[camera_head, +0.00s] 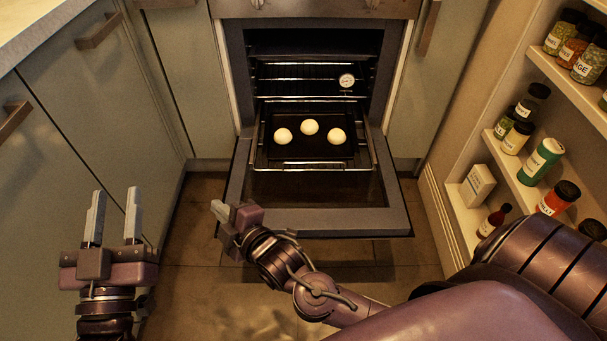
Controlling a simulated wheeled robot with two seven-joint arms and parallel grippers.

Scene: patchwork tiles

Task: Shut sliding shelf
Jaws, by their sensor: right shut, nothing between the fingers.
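The sliding shelf is a dark oven tray on a wire rack (262,160), pulled out of the oven (320,45) over the lowered oven door (350,221). Three pale round dough balls (309,127) sit on it. My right gripper (221,209) is shut and empty, near the front left corner of the open door, in front of and below the shelf. I cannot tell whether it touches the door. My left gripper (114,215) is open and empty at the lower left, its fingers pointing up, well away from the shelf.
Inside the oven another rack carries a round dial thermometer (347,80). Grey-green cabinets (95,120) with handles stand at the left. An open spice rack (520,185) with several jars and bottles stands at the right. Tiled floor (200,290) lies between my grippers.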

